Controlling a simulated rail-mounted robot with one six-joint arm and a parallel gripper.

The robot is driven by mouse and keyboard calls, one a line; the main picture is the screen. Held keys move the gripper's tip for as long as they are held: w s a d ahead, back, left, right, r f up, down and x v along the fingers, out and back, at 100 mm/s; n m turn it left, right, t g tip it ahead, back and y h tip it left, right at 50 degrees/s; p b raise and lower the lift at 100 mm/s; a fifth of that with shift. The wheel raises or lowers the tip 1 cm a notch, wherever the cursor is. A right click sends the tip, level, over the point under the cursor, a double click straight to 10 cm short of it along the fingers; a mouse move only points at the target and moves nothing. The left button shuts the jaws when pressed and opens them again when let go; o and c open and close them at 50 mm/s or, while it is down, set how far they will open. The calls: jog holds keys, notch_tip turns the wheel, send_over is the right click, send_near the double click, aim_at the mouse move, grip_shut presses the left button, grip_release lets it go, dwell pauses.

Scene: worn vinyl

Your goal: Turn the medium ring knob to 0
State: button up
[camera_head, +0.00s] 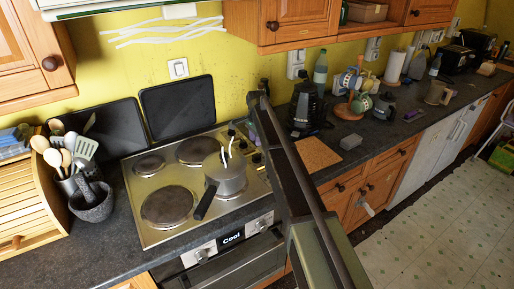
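The steel hob (150,222) has several round dark rings. A small dark knob (257,160) shows on its right side, partly behind my arm; more dark control parts lie near it. I cannot tell which knob belongs to the medium ring, and no setting marks are readable. A steel saucepan (228,178) with a black handle stands on the right part of the hob. My arm crosses the picture from the bottom centre up to the hob's right edge.
Utensils and a stone mortar (92,203) stand left of the hob. Black trays (178,108) lean on the wall behind. To the right are a black coffee machine (306,110), a cork mat (318,154) and a mug tree. The oven front (235,265) is below; tiled floor is clear at right.

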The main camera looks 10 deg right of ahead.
aim_at(257, 154)
jog(key=shift+f+b, duration=3.5)
jog(key=shift+f, duration=0.25)
jog(key=shift+c, duration=0.2)
